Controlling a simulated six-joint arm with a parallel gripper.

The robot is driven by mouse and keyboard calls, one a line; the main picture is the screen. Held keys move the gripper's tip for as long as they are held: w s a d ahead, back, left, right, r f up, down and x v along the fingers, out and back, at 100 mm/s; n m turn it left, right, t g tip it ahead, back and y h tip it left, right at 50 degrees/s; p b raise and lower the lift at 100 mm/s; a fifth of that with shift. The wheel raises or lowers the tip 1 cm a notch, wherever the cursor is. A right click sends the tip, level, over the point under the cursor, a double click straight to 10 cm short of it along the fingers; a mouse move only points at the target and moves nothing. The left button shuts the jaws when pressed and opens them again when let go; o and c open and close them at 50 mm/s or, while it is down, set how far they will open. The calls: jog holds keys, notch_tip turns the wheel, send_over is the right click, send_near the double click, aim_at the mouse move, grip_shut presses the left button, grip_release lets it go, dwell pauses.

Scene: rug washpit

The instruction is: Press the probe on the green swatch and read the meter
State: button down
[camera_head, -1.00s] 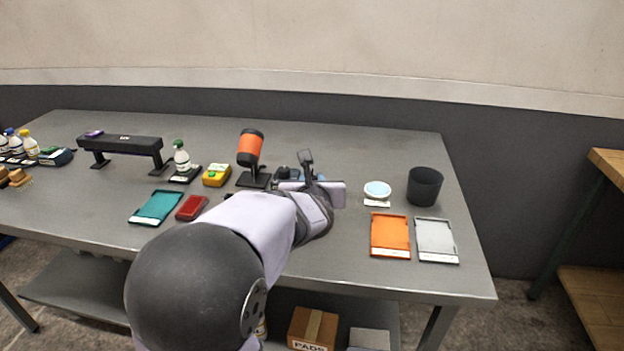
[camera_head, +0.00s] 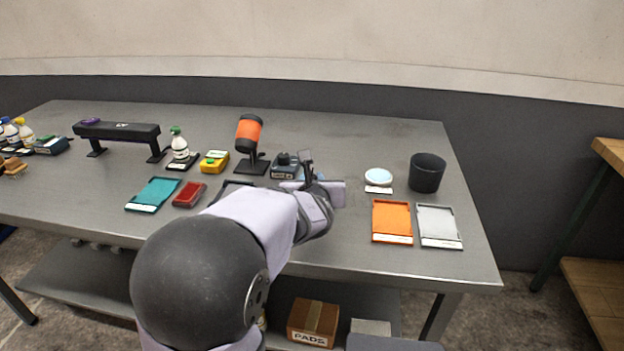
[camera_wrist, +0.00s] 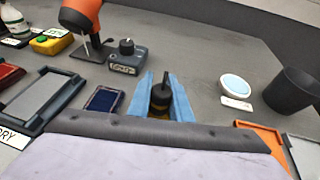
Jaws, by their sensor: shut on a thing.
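My gripper (camera_wrist: 162,95) has blue fingers shut on a black knobbed probe-like thing (camera_wrist: 160,96), with some yellow showing at its base. In the head view the dark top of this held thing (camera_head: 306,160) stands above my wrist, and my arm hides much of the rest. A flat teal-green tray (camera_head: 152,194) lies at the left, well apart from my gripper; it is the closest match to the green swatch. A yellow device with a green top (camera_head: 214,162) stands behind it. A small dark-blue panel (camera_wrist: 103,99) lies left of my fingers; I cannot tell whether it is a meter screen.
A grey box with a knob (camera_head: 285,166) and an orange-headed stand (camera_head: 249,145) are behind my gripper. A red pad (camera_head: 189,194) lies beside the teal tray. At right are a round white dish (camera_head: 378,177), a black cup (camera_head: 427,173), an orange tray (camera_head: 391,221) and a grey tray (camera_head: 438,227).

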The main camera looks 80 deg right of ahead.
jog(key=shift+f+b, duration=0.6)
jog(key=shift+b, duration=0.1)
dwell(1.4)
notch_tip(320, 180, up, 7)
jog(key=p, duration=0.5)
dwell(0.5)
dwell(1.1)
